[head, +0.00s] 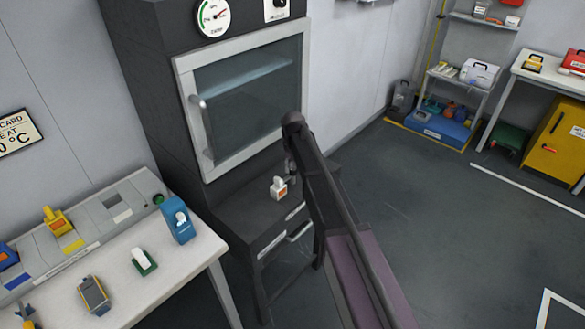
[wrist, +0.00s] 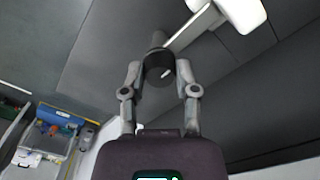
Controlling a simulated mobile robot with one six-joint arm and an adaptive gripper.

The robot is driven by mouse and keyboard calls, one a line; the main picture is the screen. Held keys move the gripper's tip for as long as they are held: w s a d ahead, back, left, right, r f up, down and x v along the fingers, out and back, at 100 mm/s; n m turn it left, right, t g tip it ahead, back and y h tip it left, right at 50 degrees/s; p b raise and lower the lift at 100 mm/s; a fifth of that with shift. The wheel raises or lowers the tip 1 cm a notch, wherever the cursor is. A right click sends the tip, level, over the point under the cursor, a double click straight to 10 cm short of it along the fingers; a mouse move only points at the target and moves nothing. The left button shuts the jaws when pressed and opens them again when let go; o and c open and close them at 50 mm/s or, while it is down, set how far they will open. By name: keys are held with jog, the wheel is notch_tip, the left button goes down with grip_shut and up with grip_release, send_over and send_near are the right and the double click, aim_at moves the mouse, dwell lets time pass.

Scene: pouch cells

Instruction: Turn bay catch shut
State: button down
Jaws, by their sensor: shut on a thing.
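In the wrist view my gripper (wrist: 159,66) has its two fingers on either side of a dark round knob (wrist: 158,60) with a white mark on its face. The gripper is shut on this knob, which looks like the bay catch. The knob stands out from a dark grey panel (wrist: 95,55). In the head view my arm crosses the front of the dark cabinet (head: 140,75); the catch and my fingertips cannot be made out there. The lower bay (head: 262,235) shows partly beside my arm.
A white bar with a rounded white block (wrist: 235,12) lies close above the knob. The glazed door (head: 250,95) above is shut. A bench (head: 185,265) is at left.

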jog(key=shift+w, duration=0.1)
jog(key=shift+c, duration=1.8)
grip_release()
jog(key=shift+n, duration=0.3)
